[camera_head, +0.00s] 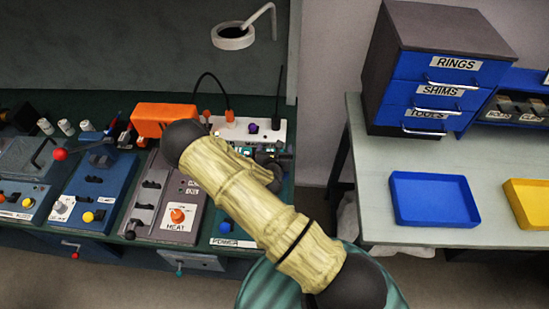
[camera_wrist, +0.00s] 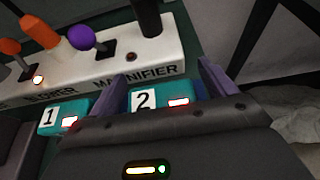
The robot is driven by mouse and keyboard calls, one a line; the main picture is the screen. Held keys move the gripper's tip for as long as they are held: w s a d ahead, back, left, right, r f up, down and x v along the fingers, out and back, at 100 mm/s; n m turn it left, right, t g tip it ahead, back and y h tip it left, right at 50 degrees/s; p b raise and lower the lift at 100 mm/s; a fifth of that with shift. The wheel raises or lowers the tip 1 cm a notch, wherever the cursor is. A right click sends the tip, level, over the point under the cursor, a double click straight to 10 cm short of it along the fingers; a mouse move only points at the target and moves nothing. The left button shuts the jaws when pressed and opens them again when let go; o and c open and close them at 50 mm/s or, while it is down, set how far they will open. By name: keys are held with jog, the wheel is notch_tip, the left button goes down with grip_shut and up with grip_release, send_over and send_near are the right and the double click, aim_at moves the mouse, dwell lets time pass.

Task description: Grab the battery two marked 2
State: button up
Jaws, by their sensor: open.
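The battery marked 2 (camera_wrist: 146,101) is a teal block with a white number label and a lit red light, in the middle of the wrist view. My gripper (camera_wrist: 164,74) is open, with one purple finger on each side of this battery. I cannot tell whether the fingers touch it. Its lower part is hidden by my gripper body. The battery marked 1 (camera_wrist: 50,117) is a similar teal block to the left, outside the fingers. In the head view my arm covers much of this area, and the battery numbers cannot be read.
A white panel labelled MAGNIFIER (camera_wrist: 135,76) stands just behind the batteries, with a purple knob (camera_wrist: 82,38) and a black post (camera_wrist: 149,18). A HEAT control box (camera_head: 177,216) is left of my arm. A blue tray (camera_head: 434,199) lies on the right table.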

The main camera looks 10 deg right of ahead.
jog(key=c, duration=1.3)
jog(key=shift+r, duration=0.1)
notch_tip(320, 180, up, 10)
jog(key=shift+f+b, duration=0.1)
jog(key=shift+b, duration=0.4)
